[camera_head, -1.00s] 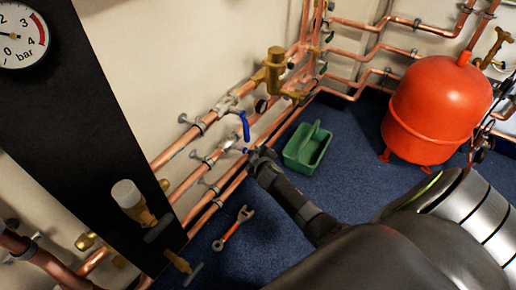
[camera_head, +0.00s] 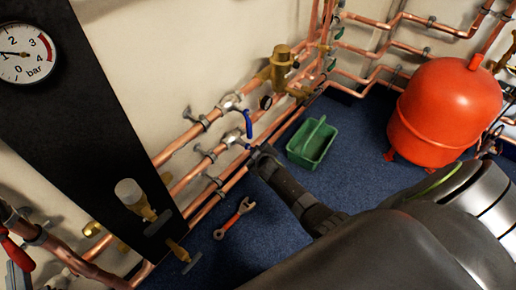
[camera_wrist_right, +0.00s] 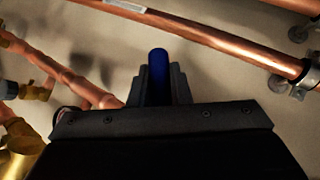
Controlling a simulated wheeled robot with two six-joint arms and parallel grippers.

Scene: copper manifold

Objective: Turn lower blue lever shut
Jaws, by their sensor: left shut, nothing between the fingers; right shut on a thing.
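The lower blue lever (camera_head: 242,144) shows as a small blue piece on the lower valve, at the middle pipe in the head view. My right gripper (camera_head: 257,153) is at its outer end, its arm coming in from the lower right. In the right wrist view, a blue handle (camera_wrist_right: 158,75) stands between the two dark fingers of this gripper, which are shut on it. The grip hides much of the lever. An upper blue lever (camera_head: 248,124) hangs down from the pipe above, close to the gripper. My left gripper is not visible.
Copper pipes (camera_head: 188,135) run along the wall beside the gripper. A green tray (camera_head: 312,142), a red-handled wrench (camera_head: 234,218) and a red tank (camera_head: 445,110) are on the blue floor. A black panel with a gauge (camera_head: 27,53) stands at left.

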